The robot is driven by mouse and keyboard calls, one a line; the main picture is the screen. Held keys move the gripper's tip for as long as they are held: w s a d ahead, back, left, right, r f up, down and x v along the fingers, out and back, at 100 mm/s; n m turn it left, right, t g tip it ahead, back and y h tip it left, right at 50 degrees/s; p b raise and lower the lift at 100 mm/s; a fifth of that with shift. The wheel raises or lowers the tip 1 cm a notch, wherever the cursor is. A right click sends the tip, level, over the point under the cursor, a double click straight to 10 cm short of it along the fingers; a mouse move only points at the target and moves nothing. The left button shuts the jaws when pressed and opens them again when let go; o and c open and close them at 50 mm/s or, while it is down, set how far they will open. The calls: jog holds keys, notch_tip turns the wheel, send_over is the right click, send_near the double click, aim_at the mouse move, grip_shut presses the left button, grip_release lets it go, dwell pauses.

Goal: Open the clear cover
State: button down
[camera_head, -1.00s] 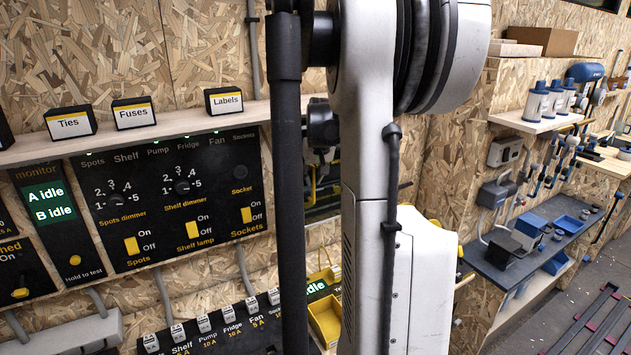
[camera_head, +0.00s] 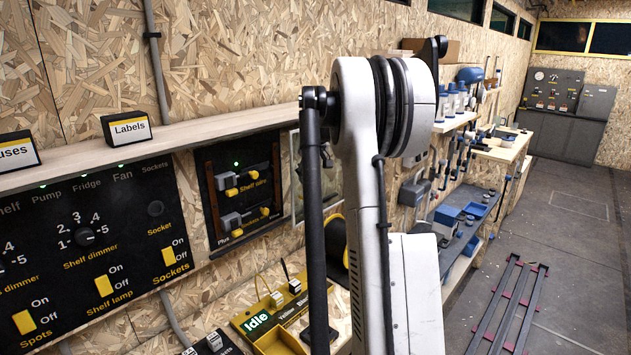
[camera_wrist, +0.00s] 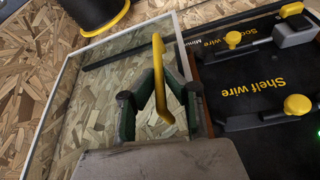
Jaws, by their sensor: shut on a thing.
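The clear cover (camera_wrist: 98,75) is a see-through pane with a pale frame, with a yellow handle (camera_wrist: 162,70). In the wrist view it lies to the left of the black "Shelf wire" panel (camera_wrist: 260,135), over bare chipboard, and the panel's front is uncovered. My gripper (camera_wrist: 158,92) is shut on the yellow handle, with its green-padded fingers either side of it. In the head view the panel (camera_head: 208,180) also shows with its yellow-knobbed parts, and a strip of the cover's frame (camera_head: 296,175) stands right of it. My arm hides the gripper and much of the cover there.
A black switch panel (camera_head: 90,235) is on the left. A black and yellow spool (camera_wrist: 95,12) is near the cover.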

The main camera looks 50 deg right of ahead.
jog(key=shift+d, duration=0.35)
jog(key=c, duration=1.8)
grip_release()
jog(key=shift+r, duration=0.1)
jog(key=v, duration=1.2)
jog(key=shift+a, duration=0.1)
